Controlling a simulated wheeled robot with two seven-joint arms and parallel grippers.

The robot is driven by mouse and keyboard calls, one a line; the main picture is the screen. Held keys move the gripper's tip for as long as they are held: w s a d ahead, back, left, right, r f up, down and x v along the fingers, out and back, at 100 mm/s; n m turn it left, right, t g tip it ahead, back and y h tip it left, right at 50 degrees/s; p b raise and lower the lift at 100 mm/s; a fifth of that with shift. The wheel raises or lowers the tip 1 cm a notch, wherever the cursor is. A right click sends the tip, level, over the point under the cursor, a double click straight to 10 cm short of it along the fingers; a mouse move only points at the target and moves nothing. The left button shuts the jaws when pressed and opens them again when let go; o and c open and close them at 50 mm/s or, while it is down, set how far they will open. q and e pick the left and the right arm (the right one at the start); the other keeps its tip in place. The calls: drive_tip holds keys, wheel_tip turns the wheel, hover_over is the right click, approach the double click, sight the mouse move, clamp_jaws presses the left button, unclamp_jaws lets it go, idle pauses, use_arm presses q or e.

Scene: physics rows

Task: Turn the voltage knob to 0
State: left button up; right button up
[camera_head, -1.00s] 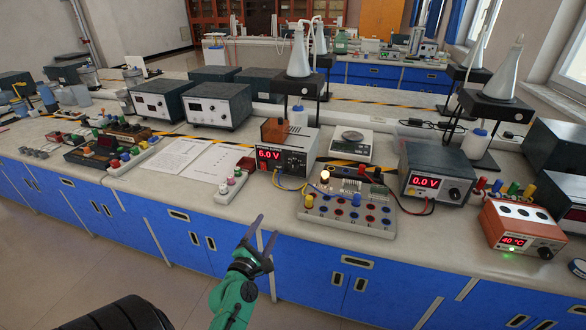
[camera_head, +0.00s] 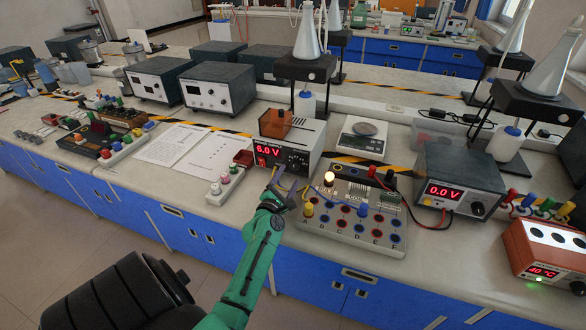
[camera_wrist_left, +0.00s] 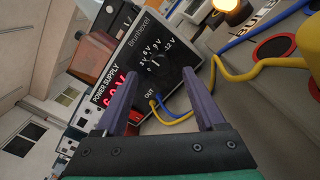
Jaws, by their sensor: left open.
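The power supply (camera_head: 316,137) with a red 6.0 V display stands at the middle of the bench. Its voltage knob (camera_head: 298,158) is on the dark front panel, right of the display. In the left wrist view the panel is tilted, and the dark knob (camera_wrist_left: 154,62) shows small among the printed voltage marks. My left gripper (camera_head: 289,184) is open and empty, just in front of the supply's lower front. In the wrist view its two purple fingers point at the panel, apart from the knob. My right gripper is out of view.
Blue and yellow wires (camera_wrist_left: 172,113) run from the supply's output near my fingers. A circuit board (camera_head: 352,222) with a lit bulb (camera_head: 329,179) stands right of my gripper. A second supply reading 0.0 V (camera_head: 457,178) is further right. Papers (camera_head: 190,148) lie to the left.

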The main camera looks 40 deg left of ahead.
sight(294, 167)
use_arm(q)
drive_tip(key=x, duration=0.3)
drive_tip(key=shift+w+a+f, duration=0.1)
drive_tip(key=shift+w, duration=0.3)
drive_tip(key=shift+w+a, duration=0.15)
drive_tip(key=shift+w, duration=0.15)
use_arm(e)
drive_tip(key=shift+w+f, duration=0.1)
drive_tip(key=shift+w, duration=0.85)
use_arm(q)
clamp_jaws()
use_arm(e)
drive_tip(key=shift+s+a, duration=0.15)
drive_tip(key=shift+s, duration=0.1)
